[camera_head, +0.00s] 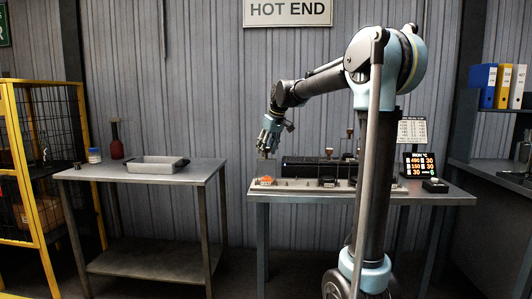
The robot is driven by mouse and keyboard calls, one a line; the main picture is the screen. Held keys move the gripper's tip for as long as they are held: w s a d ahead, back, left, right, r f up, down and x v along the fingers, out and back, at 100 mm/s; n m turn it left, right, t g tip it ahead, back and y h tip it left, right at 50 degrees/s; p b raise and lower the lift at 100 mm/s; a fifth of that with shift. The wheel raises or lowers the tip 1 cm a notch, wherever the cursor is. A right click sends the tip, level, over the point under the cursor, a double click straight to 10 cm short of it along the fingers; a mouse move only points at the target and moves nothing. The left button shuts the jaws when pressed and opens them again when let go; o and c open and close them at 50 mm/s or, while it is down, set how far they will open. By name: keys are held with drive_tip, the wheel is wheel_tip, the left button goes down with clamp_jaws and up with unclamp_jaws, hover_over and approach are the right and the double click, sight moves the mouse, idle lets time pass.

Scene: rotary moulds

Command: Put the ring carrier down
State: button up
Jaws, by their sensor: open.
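My gripper (267,150) hangs pointing down above the left end of the right-hand bench (440,198). It is open, with its fingers small in this view. Just below it, a small orange thing (264,181) lies at the left end of a pale base strip (300,185) on that bench. I cannot tell at this size whether the orange thing is the ring carrier, or whether anything touches the fingers. A long dark block (304,167) stands on the base to the right of the orange thing, with thin upright handles near it.
A lit display (419,166) and a small black box (435,186) stand right of my arm. A yellow cage (38,170) stands far left.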

drive_tip(key=v, duration=1.1)
drive_tip(key=shift+s, duration=0.15)
drive_tip(key=s+d+f+m+h, duration=0.1)
drive_tip(key=s+d+f+m, duration=0.1)
drive_tip(key=s+d+f, duration=0.6)
drive_tip(key=s+d+f+m+h, duration=0.1)
drive_tip(key=s+d+f+m, duration=0.1)
drive_tip(key=s+d+f, duration=0.7)
drive_tip(key=s+d+f+m, duration=0.2)
drive_tip(key=s+f, duration=0.8)
drive_tip(key=s+d+f+m+g+h, duration=0.1)
drive_tip(key=s+d+f+m, duration=0.1)
drive_tip(key=s+f, duration=0.8)
drive_tip(key=shift+s+f, duration=0.25)
drive_tip(key=shift+f, duration=0.1)
